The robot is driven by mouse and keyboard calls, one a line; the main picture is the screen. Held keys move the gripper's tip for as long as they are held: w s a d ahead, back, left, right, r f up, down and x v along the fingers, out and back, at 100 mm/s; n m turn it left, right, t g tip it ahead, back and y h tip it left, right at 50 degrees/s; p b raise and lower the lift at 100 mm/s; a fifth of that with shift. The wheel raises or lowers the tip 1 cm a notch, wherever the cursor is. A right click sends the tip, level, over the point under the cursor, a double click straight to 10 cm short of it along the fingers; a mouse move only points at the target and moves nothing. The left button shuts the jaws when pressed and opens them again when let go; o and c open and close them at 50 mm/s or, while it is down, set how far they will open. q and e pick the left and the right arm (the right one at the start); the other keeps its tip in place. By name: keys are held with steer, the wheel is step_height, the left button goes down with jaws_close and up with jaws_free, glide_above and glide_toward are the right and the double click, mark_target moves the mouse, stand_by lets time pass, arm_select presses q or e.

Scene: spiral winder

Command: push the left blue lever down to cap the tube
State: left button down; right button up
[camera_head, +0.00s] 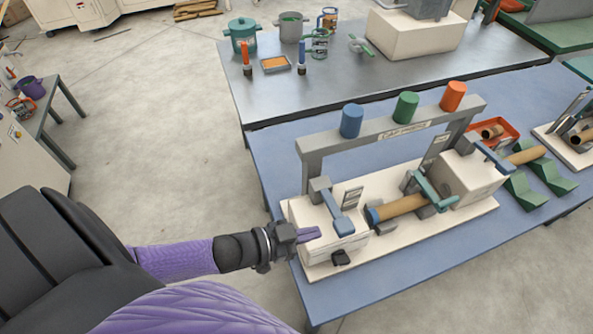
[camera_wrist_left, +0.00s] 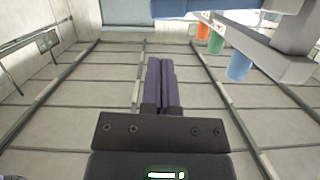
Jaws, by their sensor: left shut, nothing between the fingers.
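The left blue lever (camera_head: 338,213) sits on the white left block (camera_head: 318,236) of the capping machine, its handle end pointing toward me. A brown tube (camera_head: 402,206) lies in the machine between the two blocks, with a blue ring or cap (camera_head: 373,216) at its left end. My left gripper (camera_head: 318,233) is shut and empty, at the near left side of the left block, beside the lever's handle. Whether it touches the block I cannot tell. In the left wrist view its purple fingers (camera_wrist_left: 161,82) are together with nothing between them. My right gripper is not in view.
A grey frame (camera_head: 397,126) spans the machine, carrying blue (camera_head: 351,120), green (camera_head: 405,107) and orange (camera_head: 452,96) cylinders. A second blue lever (camera_head: 487,152) is on the right block (camera_head: 467,172). Green stands (camera_head: 524,190) hold another tube at right. Floor at left is free.

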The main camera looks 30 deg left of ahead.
arm_select(q)
steer(key=v, duration=0.3)
stand_by(0.7)
steer(key=s+a+f+n+g+y+b, duration=0.1)
steer(key=s+a+f+g+y+b, duration=0.2)
steer(key=f, duration=0.8)
steer(key=s+a+f+n+y+b, duration=0.1)
steer(key=s+f+n+y+b, duration=0.15)
steer(key=f+b, duration=0.55)
steer(key=s+a+f+n+g+y+b, duration=0.1)
steer(key=s+a+f+g+y+b, duration=0.2)
steer(key=f, duration=1)
steer(key=s+d+f+g+b, duration=0.2)
steer(key=s+f, duration=0.3)
steer(key=s, duration=0.3)
steer(key=s+d+f+n+g+b, duration=0.1)
steer(key=s+d+f+g+b, duration=0.1)
steer(key=s+f, duration=0.4)
steer(key=shift+s+d+g+y, duration=0.45)
steer(key=shift+s+d+g, duration=0.35)
steer(key=shift+s, duration=0.35)
steer(key=shift+w+a, duration=0.1)
